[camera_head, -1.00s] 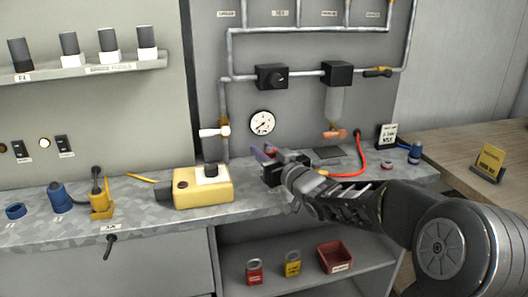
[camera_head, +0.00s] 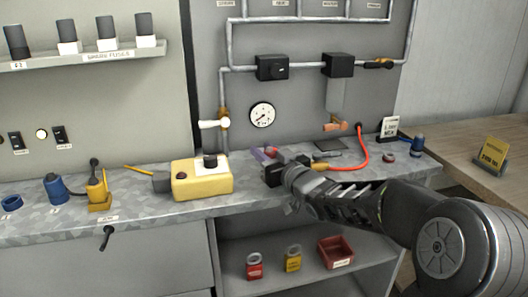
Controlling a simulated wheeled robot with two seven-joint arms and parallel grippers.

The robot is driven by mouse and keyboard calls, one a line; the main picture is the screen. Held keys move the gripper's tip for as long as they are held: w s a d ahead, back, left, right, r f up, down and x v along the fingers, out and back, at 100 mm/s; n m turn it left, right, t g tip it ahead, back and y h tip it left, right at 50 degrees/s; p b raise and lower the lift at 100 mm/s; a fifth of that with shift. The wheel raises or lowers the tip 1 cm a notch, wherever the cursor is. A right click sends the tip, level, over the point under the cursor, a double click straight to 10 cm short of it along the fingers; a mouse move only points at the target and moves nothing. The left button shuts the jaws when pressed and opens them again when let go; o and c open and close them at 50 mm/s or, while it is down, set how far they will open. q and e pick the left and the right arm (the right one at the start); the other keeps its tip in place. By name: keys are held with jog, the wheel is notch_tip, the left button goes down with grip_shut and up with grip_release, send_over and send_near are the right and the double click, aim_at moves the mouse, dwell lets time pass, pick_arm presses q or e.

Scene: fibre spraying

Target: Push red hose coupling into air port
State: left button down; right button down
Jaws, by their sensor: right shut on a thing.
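My right gripper (camera_head: 270,165) is over the bench, right of a yellow box (camera_head: 202,185) and apart from it. Its jaws point left and are shut on a small part with a reddish edge, which looks like the red hose coupling (camera_head: 270,152); fingers hide most of it. A purple patch shows at the fingertips. I cannot make out the air port with certainty. My left gripper is out of view.
A pressure gauge (camera_head: 262,115) and pipes with black valve blocks (camera_head: 271,67) are on the wall. Blue and yellow fittings (camera_head: 98,195) stand on the bench at left. Padlocks and a red bin (camera_head: 336,251) sit on the lower shelf. A wooden table (camera_head: 450,145) is at right.

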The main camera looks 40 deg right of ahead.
jog(key=shift+f, duration=0.25)
jog(key=c, duration=1)
grip_release()
jog(key=shift+c, duration=0.2)
jog(key=s, duration=0.7)
jog(key=shift+s+a+r, duration=0.1)
jog(key=shift+s+a, duration=0.2)
jog(key=shift+s, duration=0.1)
